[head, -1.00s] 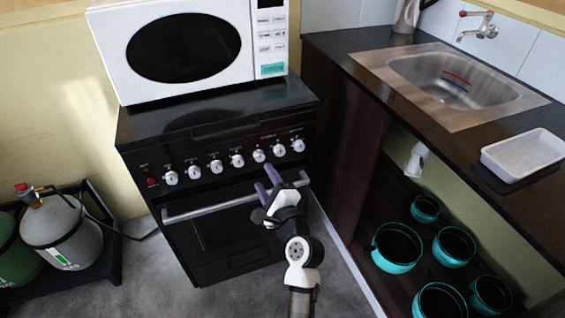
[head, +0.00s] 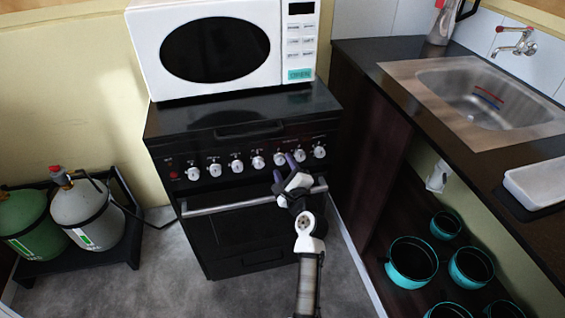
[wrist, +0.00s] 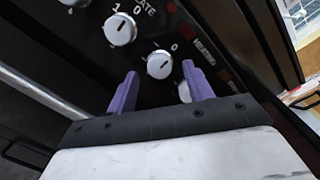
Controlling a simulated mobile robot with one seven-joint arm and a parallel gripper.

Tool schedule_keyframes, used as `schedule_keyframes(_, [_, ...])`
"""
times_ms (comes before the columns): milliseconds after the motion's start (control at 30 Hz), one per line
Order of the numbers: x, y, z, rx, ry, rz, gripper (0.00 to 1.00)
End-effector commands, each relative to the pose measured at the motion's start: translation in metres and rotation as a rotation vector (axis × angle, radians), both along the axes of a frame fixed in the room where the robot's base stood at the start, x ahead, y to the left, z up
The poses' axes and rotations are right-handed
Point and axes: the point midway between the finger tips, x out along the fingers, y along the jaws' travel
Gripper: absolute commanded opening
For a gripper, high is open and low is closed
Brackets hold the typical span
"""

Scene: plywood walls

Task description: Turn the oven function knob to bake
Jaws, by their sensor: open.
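The black oven (head: 245,220) has a row of several white round knobs across its front panel, below the microwave. My gripper (head: 283,168) is at the right part of this row, with its purple fingers apart and pointing at the panel. In the wrist view, one white knob (wrist: 159,65) with a dark pointer mark shows between the open fingertips (wrist: 160,70); I cannot tell if they touch it. Another knob (wrist: 121,30) is up and left, and one (wrist: 184,92) is partly hidden by the right finger. Which knob is the function knob is not readable.
The oven's handle bar (head: 230,205) runs below the knobs. A white microwave (head: 145,45) stands on top. To the right is a dark counter with a sink (head: 480,95) and teal pots (head: 412,262) below. Gas cylinders (head: 85,212) stand at left on a rack.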

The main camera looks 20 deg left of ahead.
Motion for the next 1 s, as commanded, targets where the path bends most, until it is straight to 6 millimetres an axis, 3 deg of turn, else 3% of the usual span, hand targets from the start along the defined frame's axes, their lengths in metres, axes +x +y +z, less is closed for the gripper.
schedule_keyframes(200, [0.0134,0.0111,0.0001,-0.001,0.000,0.001,0.51])
schedule_keyframes(500, [0.0146,0.0118,-0.0003,-0.001,-0.001,0.000,0.50])
schedule_keyframes(833, [0.0145,0.0115,-0.0003,-0.001,-0.001,0.000,0.07])
schedule_keyframes(1000, [0.0144,0.0116,-0.0005,-0.007,-0.004,0.000,0.07])
